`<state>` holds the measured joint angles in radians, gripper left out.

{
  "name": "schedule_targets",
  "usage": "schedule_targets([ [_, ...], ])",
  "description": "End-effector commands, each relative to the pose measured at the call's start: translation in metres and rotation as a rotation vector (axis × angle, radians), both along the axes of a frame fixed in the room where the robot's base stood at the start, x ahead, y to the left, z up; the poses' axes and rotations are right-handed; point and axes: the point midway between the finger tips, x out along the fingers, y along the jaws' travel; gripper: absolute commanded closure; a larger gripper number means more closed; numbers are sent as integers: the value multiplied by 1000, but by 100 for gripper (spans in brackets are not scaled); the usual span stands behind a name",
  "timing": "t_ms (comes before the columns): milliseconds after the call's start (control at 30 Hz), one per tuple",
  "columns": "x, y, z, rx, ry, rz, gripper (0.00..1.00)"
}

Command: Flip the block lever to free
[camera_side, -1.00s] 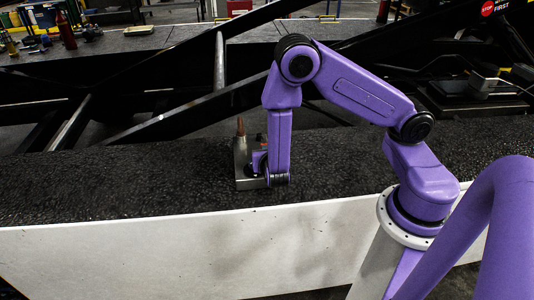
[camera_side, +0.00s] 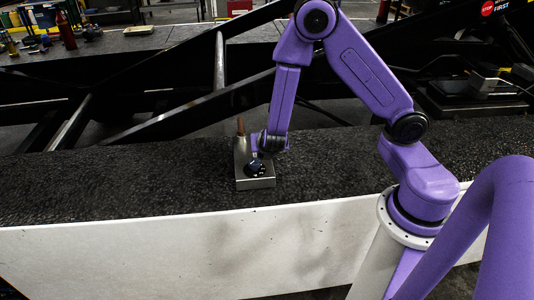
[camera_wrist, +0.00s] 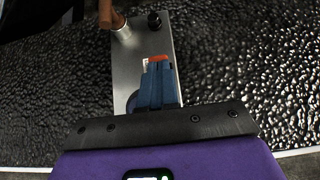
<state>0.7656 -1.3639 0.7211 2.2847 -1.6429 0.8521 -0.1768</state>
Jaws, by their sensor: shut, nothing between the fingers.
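The metal block (camera_side: 262,183) stands on the dark textured surface; its grey top face (camera_wrist: 136,55) shows in the wrist view. A brown-tipped lever (camera_side: 240,127) stands up at its far left end, and its brown grip (camera_wrist: 106,12) is at the top of the wrist view. A black dial (camera_side: 255,168) is on the near part of the block, mostly hidden by my gripper in the wrist view. My gripper (camera_wrist: 158,66) has its blue fingers shut and empty over the block, apart from the lever. An orange-red piece (camera_wrist: 159,58) shows at the fingertips. I cannot read any lever marking.
A small black knob (camera_wrist: 154,20) sits on the block right of the lever. A white panel (camera_side: 180,255) fronts the dark textured surface (camera_side: 100,185). Black frame beams (camera_side: 180,118) run behind it. The surface left of the block is clear.

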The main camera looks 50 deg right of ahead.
Motion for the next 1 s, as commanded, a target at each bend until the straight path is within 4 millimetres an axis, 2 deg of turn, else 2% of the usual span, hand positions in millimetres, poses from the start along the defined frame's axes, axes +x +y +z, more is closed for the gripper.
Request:
schedule_targets([
  [500, 18, -18, 11, 226, 219, -4, 100],
  [1000, 28, -27, 12, 217, 217, 0, 100],
])
